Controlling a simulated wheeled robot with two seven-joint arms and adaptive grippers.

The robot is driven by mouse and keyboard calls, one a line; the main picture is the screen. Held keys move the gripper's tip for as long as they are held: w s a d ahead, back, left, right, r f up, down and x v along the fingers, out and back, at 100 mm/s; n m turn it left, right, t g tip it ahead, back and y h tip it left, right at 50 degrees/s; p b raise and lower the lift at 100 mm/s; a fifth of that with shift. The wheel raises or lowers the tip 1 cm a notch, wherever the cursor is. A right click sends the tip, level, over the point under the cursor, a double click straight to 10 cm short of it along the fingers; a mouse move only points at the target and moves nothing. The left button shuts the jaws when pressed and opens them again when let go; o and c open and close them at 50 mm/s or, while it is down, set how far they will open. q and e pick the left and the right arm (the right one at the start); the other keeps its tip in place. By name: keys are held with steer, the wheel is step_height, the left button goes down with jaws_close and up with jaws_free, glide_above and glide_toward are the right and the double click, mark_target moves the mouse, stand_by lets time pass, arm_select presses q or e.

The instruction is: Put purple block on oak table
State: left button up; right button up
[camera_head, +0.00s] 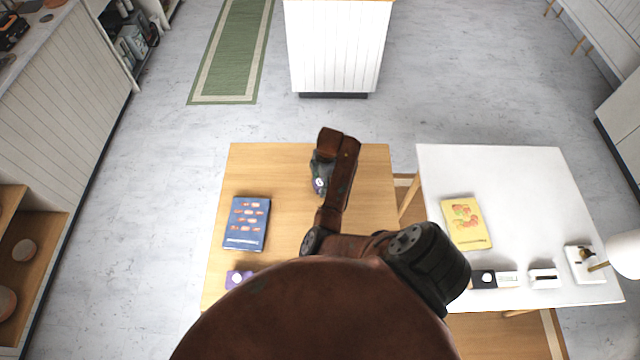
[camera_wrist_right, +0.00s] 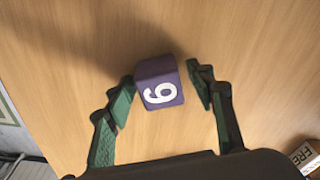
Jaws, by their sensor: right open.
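The purple block (camera_wrist_right: 160,88) with a white digit, a 6 or 9, shows between the fingers of my right gripper (camera_wrist_right: 164,82) in the wrist view. The right gripper is open, with the left finger very near the block and a gap at the right finger. Below them is the wood-grained top of the oak table (camera_head: 285,165). In the head view my right arm reaches over the oak table, and its gripper (camera_head: 323,170) is partly hidden by the arm. I cannot tell whether the block touches the tabletop. My left gripper is not in view.
A blue book (camera_head: 246,223) and a small purple item with a white dot (camera_head: 238,279) lie on the oak table's left side. The white table (camera_head: 525,190) at right holds a yellow book (camera_head: 466,223), small boxes and a lamp (camera_head: 625,254). The oak table's far left is clear.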

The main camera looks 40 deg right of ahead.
steer(key=shift+r, duration=0.2)
step_height(320, 180, up, 12)
steer(key=d, duration=0.1)
steer(key=shift+s+d, duration=0.25)
steer(key=shift+f, duration=0.1)
stand_by(0.3)
